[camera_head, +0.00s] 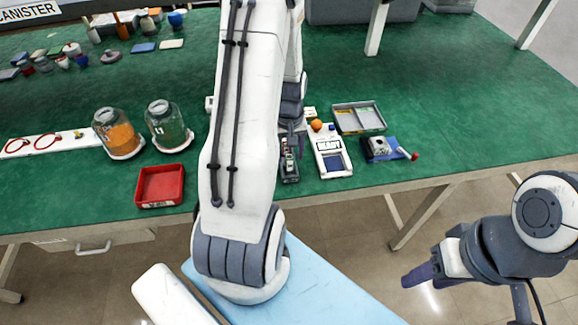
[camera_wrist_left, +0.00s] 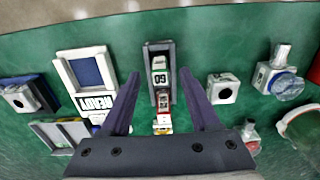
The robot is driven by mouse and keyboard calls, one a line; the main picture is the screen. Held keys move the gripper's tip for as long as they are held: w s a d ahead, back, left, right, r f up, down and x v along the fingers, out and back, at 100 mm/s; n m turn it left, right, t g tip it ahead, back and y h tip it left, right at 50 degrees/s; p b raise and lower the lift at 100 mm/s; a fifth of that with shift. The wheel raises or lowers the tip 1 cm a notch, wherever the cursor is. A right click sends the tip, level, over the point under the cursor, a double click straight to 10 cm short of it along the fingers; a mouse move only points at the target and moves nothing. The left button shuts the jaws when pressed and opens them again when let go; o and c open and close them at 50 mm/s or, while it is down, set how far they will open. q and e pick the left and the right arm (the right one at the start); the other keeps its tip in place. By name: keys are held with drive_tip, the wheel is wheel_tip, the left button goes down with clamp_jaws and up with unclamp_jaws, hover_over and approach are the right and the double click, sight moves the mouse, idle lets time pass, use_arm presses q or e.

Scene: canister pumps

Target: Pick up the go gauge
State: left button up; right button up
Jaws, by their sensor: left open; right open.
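The go gauge (camera_wrist_left: 160,78) is a small block with white labelled faces and dark lettering. It lies in a narrow dark grey holder (camera_wrist_left: 149,50) in the left wrist view; in the head view the gauge (camera_head: 288,161) is small, just below my left gripper (camera_head: 292,128). In the wrist view, my left gripper (camera_wrist_left: 160,76) is open, its dark fingers on either side of the holder with the gauge between them in the picture. I cannot tell the height gap. My right gripper (camera_head: 418,275) is open and empty, off the table's front edge.
A white READY device (camera_head: 331,160) stands right of the holder, with a grey tray (camera_head: 338,121) behind it. A blue-grey fixture (camera_head: 379,148) stands further right. A red tray (camera_head: 160,186) and two jars (camera_head: 117,134) are left of my arm. The right tabletop is clear.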

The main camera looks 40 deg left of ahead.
sight(289, 157)
use_arm(q)
drive_tip(key=shift+f, duration=1.5)
drive_tip(key=shift+w, duration=0.1)
clamp_jaws()
drive_tip(key=shift+r, duration=0.1)
